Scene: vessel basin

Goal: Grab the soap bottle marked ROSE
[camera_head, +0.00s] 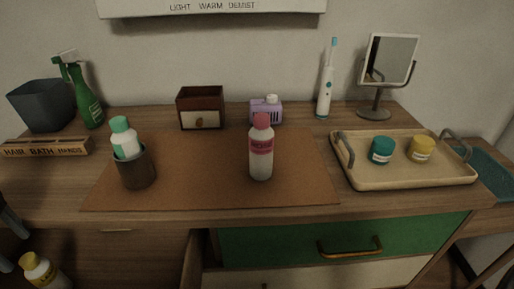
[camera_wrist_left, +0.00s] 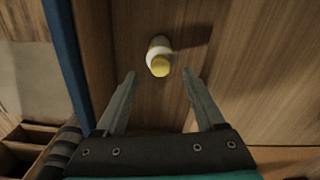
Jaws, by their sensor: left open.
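A white bottle with a pink cap and a pink label (camera_head: 261,148) stands upright on the brown mat in the middle of the counter. The lettering on its label is small and blurred, but looks like ROSE. My left gripper (camera_head: 8,240) is at the left edge of the head view, low and far from this bottle. In the left wrist view my left gripper (camera_wrist_left: 158,88) is open and empty. A yellow-capped bottle (camera_wrist_left: 158,57) lies ahead of its fingertips, apart from them; a yellow-capped bottle (camera_head: 42,271) also shows at the lower left of the head view. My right gripper is not in view.
On the mat (camera_head: 205,180) stands a dark cup (camera_head: 136,172) with a green-capped bottle. A brown box (camera_head: 200,108) and a purple bottle (camera_head: 266,112) stand behind. A tray (camera_head: 405,180) with two jars is at right. A drawer below appears pulled out.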

